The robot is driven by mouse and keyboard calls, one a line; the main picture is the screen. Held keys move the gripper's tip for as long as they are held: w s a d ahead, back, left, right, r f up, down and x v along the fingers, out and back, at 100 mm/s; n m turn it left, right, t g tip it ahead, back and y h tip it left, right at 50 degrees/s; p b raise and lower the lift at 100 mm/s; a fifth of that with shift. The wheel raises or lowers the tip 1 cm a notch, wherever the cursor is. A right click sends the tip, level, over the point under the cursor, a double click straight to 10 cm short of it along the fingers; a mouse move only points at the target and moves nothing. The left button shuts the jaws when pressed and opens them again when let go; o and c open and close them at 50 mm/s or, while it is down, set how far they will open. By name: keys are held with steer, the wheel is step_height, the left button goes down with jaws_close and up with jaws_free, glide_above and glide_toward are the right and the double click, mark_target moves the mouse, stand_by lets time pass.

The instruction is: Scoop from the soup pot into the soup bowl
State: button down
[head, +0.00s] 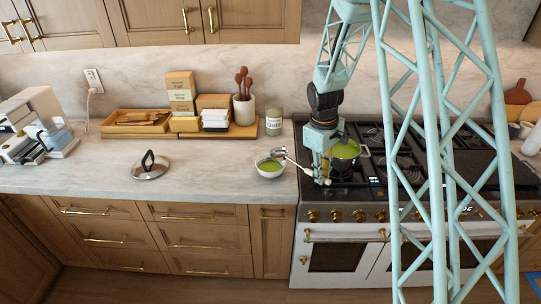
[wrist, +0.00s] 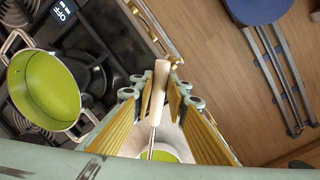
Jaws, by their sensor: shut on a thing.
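My gripper (head: 321,176) is at the front left edge of the stove, shut on the pale handle of a ladle (wrist: 158,92). The ladle reaches left, with its metal head (head: 278,152) over the soup bowl. The white soup bowl (head: 269,175) sits on the counter left of the stove, with green soup in it. Whether the ladle head touches the bowl or holds soup I cannot tell. The soup pot (head: 363,153) stands on the stove behind my gripper, partly hidden by it. In the wrist view the pot (wrist: 83,128) shows green soup and two loop handles.
A round glass lid (head: 150,172) lies on the counter to the left. A lidded jar (head: 273,122), a utensil crock (head: 245,110) and wooden trays stand along the back. Counter between lid and bowl is clear. Stove knobs line the front edge.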

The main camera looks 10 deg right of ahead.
steer(key=shift+d+f+y+p, duration=0.25)
steer(key=shift+f+y+p, duration=0.45)
steer(key=shift+f+p, duration=0.35)
steer(key=shift+a+f, duration=0.1)
steer(key=shift+a, duration=0.05)
